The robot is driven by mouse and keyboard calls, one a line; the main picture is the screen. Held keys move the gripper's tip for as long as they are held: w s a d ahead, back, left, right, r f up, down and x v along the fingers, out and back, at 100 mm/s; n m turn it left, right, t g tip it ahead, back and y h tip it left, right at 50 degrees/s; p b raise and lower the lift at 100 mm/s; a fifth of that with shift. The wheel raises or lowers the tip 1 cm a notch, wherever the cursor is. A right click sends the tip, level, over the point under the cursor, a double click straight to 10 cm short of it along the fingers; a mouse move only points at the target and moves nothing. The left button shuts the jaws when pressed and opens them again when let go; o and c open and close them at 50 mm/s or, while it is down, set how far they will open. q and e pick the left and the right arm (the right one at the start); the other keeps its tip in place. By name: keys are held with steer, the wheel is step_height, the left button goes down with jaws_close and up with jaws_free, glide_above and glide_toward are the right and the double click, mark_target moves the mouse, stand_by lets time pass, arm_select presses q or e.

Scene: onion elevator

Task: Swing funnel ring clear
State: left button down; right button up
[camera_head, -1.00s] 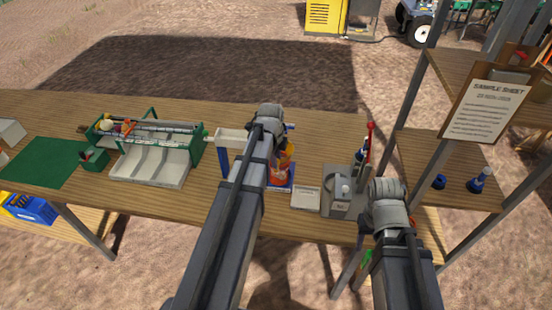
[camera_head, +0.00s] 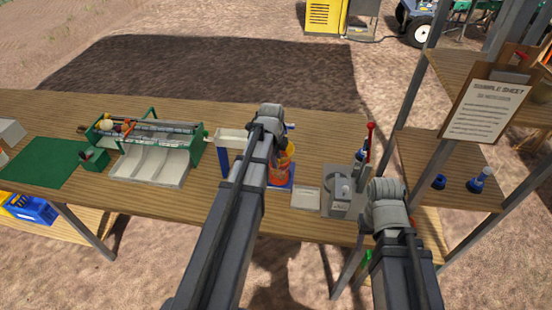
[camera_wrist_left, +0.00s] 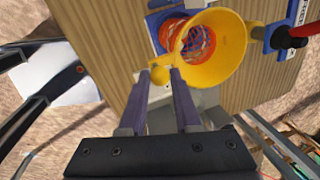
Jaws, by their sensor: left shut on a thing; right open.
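My left gripper (camera_wrist_left: 160,80) is shut on the ring's small yellow knob (camera_wrist_left: 160,72). The ring partly overlaps an orange-red container (camera_wrist_left: 172,32) on a blue base (camera_wrist_left: 156,22). In the head view the yellow ring (camera_head: 288,148) shows above the orange container (camera_head: 278,175), partly behind my left arm. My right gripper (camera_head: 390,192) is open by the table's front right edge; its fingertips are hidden.
A green-framed sorter (camera_head: 150,150) stands on the table at left, beside a green mat (camera_head: 45,162). A white square dish (camera_head: 305,197) and a grey device (camera_head: 340,205) with a red-handled lever (camera_head: 369,140) stand right of the container. A shelf (camera_head: 450,175) is at right.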

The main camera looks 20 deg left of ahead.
arm_select(q)
steer(key=shift+w+d+n, duration=0.15)
steer(key=shift+d+n, duration=0.15)
steer(key=shift+d, duration=0.15)
steer(key=w+d+n+y, duration=0.1)
steer(key=w+d+n, duration=0.6)
steer(key=d, duration=0.2)
steer(key=w+d+n+g+y, duration=0.1)
steer(key=w+d+n+g, duration=0.1)
steer(key=w+n, duration=0.7)
steer(key=shift+w, duration=1.75)
steer(key=shift+w+n, duration=0.1)
steer(key=shift+n, duration=0.2)
steer(key=c, duration=0.6)
jaws_free()
steer(key=shift+c, duration=0.2)
